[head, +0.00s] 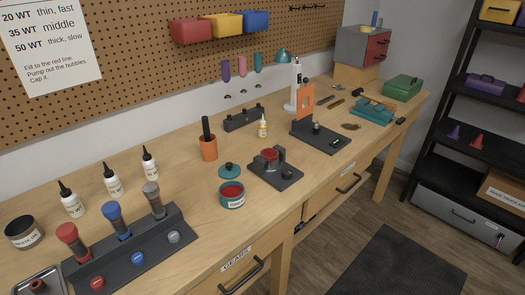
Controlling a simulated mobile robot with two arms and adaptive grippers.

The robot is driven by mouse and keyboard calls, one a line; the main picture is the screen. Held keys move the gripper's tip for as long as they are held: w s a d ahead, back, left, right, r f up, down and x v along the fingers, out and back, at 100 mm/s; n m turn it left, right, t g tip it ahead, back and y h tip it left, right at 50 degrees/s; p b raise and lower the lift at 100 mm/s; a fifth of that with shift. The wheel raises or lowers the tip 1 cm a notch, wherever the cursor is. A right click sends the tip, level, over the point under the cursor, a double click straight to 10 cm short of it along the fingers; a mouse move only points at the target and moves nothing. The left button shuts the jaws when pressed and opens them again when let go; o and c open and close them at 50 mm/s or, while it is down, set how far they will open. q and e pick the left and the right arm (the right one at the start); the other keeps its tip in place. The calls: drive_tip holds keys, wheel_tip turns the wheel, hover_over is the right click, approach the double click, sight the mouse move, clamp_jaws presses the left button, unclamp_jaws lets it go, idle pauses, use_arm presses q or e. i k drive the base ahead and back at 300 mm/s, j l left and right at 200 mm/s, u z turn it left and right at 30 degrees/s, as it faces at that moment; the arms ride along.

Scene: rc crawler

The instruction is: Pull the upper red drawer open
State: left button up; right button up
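A small grey cabinet (349,46) stands at the far right end of the workbench, on a wooden block. Its right-hand face holds red drawers, one above the other. The upper red drawer (379,40) looks flush with the cabinet, though it is small at this distance. The lower red drawer (376,54) sits directly beneath it and also looks shut. Neither of my grippers shows in the head view.
Yellow and blue items (374,19) stand on the cabinet. A green box (403,86) and a teal crawler (373,112) lie in front of it. Bottles, a shock stand (130,247) and an orange-plated fixture (306,102) occupy the bench. A black shelf (450,150) stands right, across open floor.

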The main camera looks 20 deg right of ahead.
sight(375, 42)
drive_tip(key=z, duration=1.45)
drive_tip(key=i+l+u, duration=0.2)
drive_tip(key=i+l, duration=0.15)
drive_tip(key=i, duration=0.15)
